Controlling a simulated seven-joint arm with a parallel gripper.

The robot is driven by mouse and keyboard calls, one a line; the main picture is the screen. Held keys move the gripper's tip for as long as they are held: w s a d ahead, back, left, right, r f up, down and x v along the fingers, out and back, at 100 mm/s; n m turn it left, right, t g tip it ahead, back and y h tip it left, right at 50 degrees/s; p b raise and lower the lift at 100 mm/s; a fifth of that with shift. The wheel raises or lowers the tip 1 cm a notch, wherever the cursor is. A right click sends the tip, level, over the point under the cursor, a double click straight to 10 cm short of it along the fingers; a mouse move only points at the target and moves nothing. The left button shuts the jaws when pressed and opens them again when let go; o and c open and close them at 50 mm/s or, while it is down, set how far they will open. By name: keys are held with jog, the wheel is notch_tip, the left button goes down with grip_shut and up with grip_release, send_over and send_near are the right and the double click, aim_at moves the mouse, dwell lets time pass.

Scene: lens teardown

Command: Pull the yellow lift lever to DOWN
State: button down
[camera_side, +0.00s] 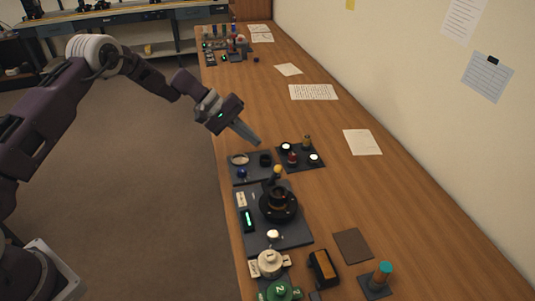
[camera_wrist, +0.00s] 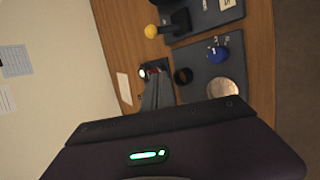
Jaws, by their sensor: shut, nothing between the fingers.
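The yellow ball knob of the lift lever (camera_side: 278,169) stands up at the back of a black round mount (camera_side: 279,204) on a dark panel. In the wrist view the yellow knob (camera_wrist: 151,31) is near the top, left of the dark panel. My gripper (camera_side: 257,142) is shut and empty. It hangs in the air behind the lever, apart from it, over the area of the smaller panels. In the wrist view my gripper's fingers (camera_wrist: 155,100) point up the picture, with the knob well beyond their tips. I cannot read any UP or DOWN mark.
A tray with a silver disc (camera_side: 239,159), a black ring (camera_side: 265,160) and a blue knob (camera_side: 242,174) lies behind the lever panel. A small dark plate (camera_side: 289,168) with several small parts is beside it. A green dial (camera_side: 280,291) stands in front.

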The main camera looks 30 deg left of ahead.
aim_at(274, 174)
jog(key=x, duration=0.9)
jog(key=shift+s+d+r, duration=0.3)
jog(key=shift+s, duration=0.3)
jog(key=shift+s+d+r, duration=0.25)
jog(key=shift+s+d, duration=0.05)
jog(key=shift+s, duration=0.3)
jog(key=shift+s+d+r, duration=0.15)
jog(key=shift+s, duration=0.35)
jog(key=shift+s+a+r+t+h, duration=0.15)
jog(key=shift+s+a+t+h, duration=0.25)
jog(key=shift+t+h, duration=0.25)
jog(key=shift+s+a+m+t+h, duration=0.4)
jog(key=shift+t+h, duration=0.15)
jog(key=shift+h, duration=0.2)
jog(key=t+h, duration=0.1)
jog(key=s+a+m+t+h, duration=0.1)
jog(key=h, duration=0.1)
jog(key=s+a+f+t+h, duration=0.1)
jog(key=shift+h, duration=0.4)
jog(key=shift+s, duration=0.1)
jog(key=shift+s+a+f, duration=0.1)
jog(key=shift+s+f, duration=0.1)
